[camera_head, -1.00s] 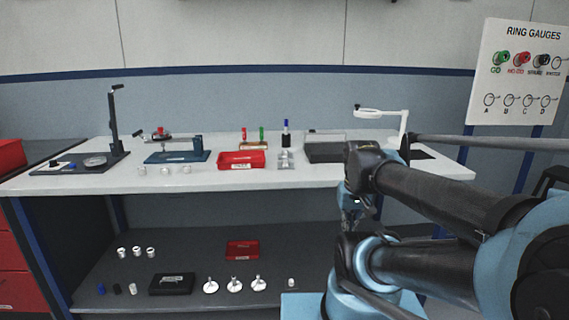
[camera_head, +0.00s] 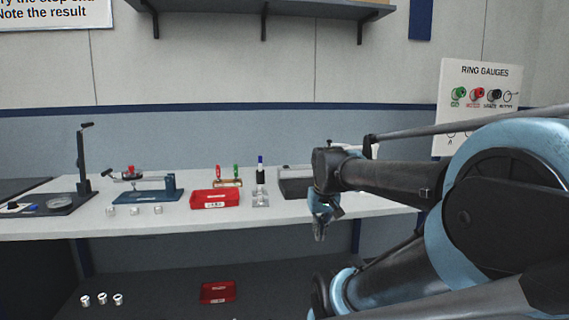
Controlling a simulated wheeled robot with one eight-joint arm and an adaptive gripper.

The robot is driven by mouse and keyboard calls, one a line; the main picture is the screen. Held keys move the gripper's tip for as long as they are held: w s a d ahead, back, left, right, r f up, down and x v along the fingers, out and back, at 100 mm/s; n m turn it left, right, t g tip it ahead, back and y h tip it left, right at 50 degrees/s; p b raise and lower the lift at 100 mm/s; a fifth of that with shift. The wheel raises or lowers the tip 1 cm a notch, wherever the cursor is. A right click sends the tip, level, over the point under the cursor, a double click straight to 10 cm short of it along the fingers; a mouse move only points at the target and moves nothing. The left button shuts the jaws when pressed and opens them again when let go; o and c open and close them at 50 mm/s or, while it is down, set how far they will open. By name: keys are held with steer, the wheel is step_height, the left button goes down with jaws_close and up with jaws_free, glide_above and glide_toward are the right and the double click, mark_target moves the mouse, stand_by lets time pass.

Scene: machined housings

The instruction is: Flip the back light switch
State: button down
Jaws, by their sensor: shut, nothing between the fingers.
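I cannot make out a light switch in this view. My gripper (camera_head: 320,232) hangs fingers down, shut and empty, in front of the front edge of the white workbench (camera_head: 330,225), right of its middle. My dark and blue arm reaches in from the right and hides the bench's right end. The white lamp at that end is almost wholly hidden behind the arm. A dark open-topped tray (camera_head: 293,188) stands on the bench just left of and behind my gripper.
A red tray (camera_head: 215,199), a blue fixture (camera_head: 148,195) and a black gauge stand (camera_head: 84,165) stand along the bench to the left. Small white parts (camera_head: 135,211) lie near its front edge. A lower shelf (camera_head: 165,298) holds another red tray (camera_head: 218,292). A ring gauge board (camera_head: 478,100) stands right.

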steer(key=w+a+r+t, duration=0.1)
steer(key=w+r, duration=0.7)
steer(key=w, duration=0.5)
steer(key=w+a+r+t, duration=0.1)
steer(key=w+a+r, duration=0.1)
steer(key=w+r, duration=0.7)
steer(key=w+a+r+t, duration=0.1)
steer(key=w+r, duration=0.7)
steer(key=w, duration=0.9)
steer(key=shift+w+a+r+n+t+y, duration=0.2)
steer(key=shift+a+r+n+t+y, duration=0.15)
steer(key=shift+a, duration=0.35)
steer(key=x, duration=0.9)
steer(key=shift+w+f, duration=0.15)
steer(key=shift+f, duration=0.2)
steer(key=f, duration=0.3)
steer(key=shift+s, duration=0.25)
steer(key=shift+s+f, duration=0.15)
steer(key=shift+f, duration=0.45)
